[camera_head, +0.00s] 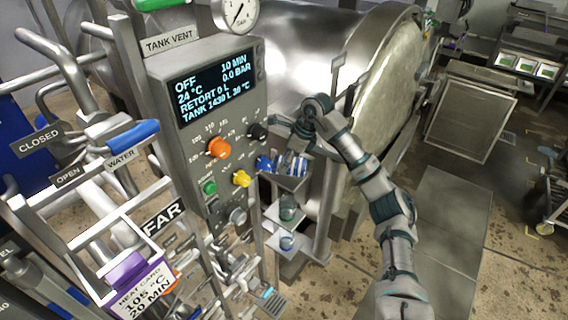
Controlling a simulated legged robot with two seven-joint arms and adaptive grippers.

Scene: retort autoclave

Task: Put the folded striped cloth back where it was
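A blue-and-white striped item (293,165), which looks like the folded cloth, lies on the small metal shelf (290,182) to the right of the control panel. My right arm reaches in from the bottom right and bends over at the top. My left gripper is not in view.
The control panel (215,100) has an orange knob (219,147) and a yellow knob (242,179). Pipes and valve levers crowd the left. The big steel retort (310,50) stands behind.

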